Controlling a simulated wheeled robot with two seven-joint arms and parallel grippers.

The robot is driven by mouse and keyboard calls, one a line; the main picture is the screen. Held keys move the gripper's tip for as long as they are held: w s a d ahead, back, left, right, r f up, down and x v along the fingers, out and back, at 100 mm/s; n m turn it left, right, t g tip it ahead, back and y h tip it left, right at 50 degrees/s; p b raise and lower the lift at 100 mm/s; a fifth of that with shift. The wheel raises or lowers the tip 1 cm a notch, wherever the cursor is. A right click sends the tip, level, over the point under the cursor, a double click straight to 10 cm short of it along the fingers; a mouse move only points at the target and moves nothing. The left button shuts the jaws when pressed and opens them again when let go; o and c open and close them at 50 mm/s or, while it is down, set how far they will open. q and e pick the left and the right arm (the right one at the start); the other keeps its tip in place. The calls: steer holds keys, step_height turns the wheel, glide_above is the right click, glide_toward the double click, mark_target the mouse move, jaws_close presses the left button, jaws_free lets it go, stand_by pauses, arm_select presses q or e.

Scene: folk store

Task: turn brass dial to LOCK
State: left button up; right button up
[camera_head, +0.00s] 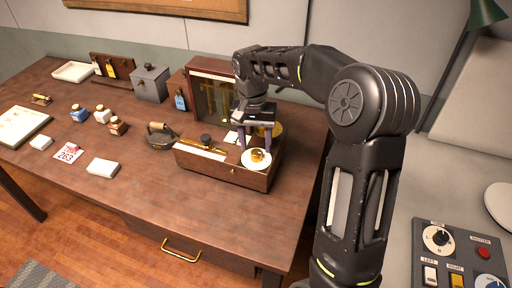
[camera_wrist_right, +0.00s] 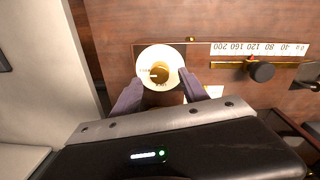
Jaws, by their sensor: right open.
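My left gripper is not in view.
A scale with a black knob (camera_wrist_right: 261,71) lies right of the dial in the wrist view. A control panel (camera_head: 458,255) is at the lower right.

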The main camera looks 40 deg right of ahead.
mark_target(256, 155)
steer(key=shift+f, duration=1.35)
jaws_close()
